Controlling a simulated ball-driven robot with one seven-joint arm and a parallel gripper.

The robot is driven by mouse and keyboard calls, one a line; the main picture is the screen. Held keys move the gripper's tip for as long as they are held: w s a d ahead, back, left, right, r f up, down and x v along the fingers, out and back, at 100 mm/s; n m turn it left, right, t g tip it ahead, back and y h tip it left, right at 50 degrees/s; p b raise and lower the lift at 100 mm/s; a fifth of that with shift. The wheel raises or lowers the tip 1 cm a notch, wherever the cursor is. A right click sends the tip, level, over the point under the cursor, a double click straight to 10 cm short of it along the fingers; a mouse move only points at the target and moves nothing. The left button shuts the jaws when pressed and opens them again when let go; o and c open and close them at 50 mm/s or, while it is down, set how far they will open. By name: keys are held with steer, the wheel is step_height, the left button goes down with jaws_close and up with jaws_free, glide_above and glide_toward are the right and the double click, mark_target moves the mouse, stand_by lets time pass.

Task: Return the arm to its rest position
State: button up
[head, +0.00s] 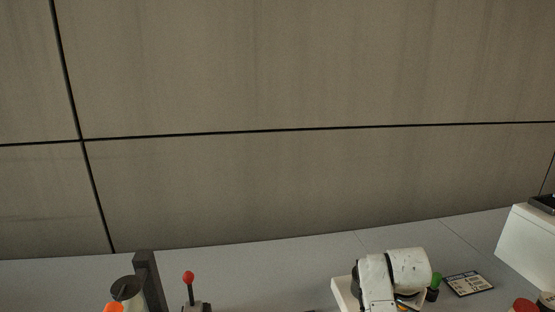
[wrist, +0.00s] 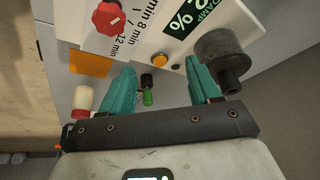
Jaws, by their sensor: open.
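My gripper (wrist: 159,67) shows in the wrist view with its two teal fingers spread apart and nothing held between them. Beyond the fingertips is a white panel (wrist: 138,45) with minute markings, a red knob and an orange button. A small green-and-black object (wrist: 147,90) shows in the gap between the fingers, apart from both. In the head view, a white rounded link of my arm is at the bottom, right of centre. The fingers cannot be made out there.
In the head view, a grey surface (head: 250,275) runs below a panelled wall. A red-topped lever (head: 189,280), dark post (head: 149,280) and cup (head: 126,289) stand at left. A label plate (head: 468,284) and white box (head: 528,243) are at right. A dark cylinder (wrist: 222,55) is beside the right finger.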

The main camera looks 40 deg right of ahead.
steer(key=s+a+f+n+t+y, duration=0.15)
steer(key=a+n, duration=0.65)
steer(key=a, duration=0.8)
steer(key=w+a+f+n+t+y, duration=0.1)
steer(key=a+f+n+t+y, duration=0.15)
steer(key=a+n, duration=1)
steer(key=s+a+f+m+g+b, duration=0.1)
steer(key=s+f+m+g+b, duration=0.1)
steer(key=s+f+b, duration=0.3)
steer(key=s+a+f+m+g+b, duration=0.1)
steer(key=s+f+b, duration=0.4)
steer(key=f, duration=0.5)
steer(key=shift+s+a+f+m+g, duration=0.15)
steer(key=shift+s+f+m+g, duration=0.2)
steer(key=shift+m+g, duration=0.45)
steer(key=shift+c, duration=0.4)
